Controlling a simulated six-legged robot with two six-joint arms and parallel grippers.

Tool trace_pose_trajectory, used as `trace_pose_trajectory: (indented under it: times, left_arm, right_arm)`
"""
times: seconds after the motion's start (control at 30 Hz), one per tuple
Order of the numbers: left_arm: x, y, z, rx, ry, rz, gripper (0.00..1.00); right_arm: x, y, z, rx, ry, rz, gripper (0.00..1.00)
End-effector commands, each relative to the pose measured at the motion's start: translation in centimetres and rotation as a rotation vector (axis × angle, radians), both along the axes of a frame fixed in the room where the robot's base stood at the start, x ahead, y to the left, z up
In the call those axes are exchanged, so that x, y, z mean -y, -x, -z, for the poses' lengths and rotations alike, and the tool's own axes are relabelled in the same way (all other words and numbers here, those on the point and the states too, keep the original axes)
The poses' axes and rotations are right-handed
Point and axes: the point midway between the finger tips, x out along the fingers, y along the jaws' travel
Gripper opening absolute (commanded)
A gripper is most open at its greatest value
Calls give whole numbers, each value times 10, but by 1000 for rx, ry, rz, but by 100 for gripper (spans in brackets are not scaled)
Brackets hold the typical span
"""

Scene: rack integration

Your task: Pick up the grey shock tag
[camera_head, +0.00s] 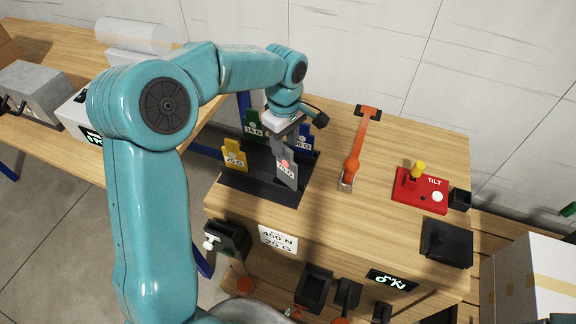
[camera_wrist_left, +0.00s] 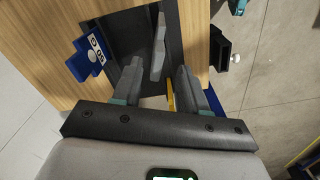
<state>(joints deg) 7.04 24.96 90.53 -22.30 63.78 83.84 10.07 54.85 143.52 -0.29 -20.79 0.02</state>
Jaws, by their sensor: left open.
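The grey shock tag (camera_head: 288,172), marked 75 G, stands upright at the front right of a black holder (camera_head: 262,188) on the wooden bench. My left gripper (camera_head: 279,143) is open and comes down from above, just behind the grey tag in the head view; the exact gap cannot be told. In the left wrist view the grey tag (camera_wrist_left: 158,48) shows nearly edge-on, beyond and between the open fingertips (camera_wrist_left: 160,68). The yellow tag (camera_head: 235,155), green tag (camera_head: 252,126) and blue tag (camera_head: 308,138) stand in the same holder. My right gripper is not in view.
The blue tag (camera_wrist_left: 88,52) is close to the left finger in the wrist view. An orange-handled hammer (camera_head: 356,150) lies right of the holder. A red TILT block (camera_head: 421,190) sits farther right. Bare bench top lies between hammer and block.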

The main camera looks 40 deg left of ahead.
Motion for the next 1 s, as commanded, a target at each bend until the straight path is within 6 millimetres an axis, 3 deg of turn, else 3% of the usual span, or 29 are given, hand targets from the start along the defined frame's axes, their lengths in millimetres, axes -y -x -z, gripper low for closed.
trace_pose_trajectory:
  times: [0.27,0.5,0.8,0.87,0.93,1.0]
  left_arm:
    - [1,-3,25,-3,0,1,43]
    - [1,-8,63,-2,1,2,43]
    - [1,-9,70,2,1,2,43]
    - [1,-9,70,2,1,2,26]
    - [1,-9,70,2,1,2,4]
    - [1,-9,70,2,1,2,0]
  right_arm:
    - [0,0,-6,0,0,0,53]
    - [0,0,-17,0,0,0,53]
    - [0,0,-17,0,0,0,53]
    - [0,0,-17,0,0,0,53]
    - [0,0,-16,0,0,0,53]
    - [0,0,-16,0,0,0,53]
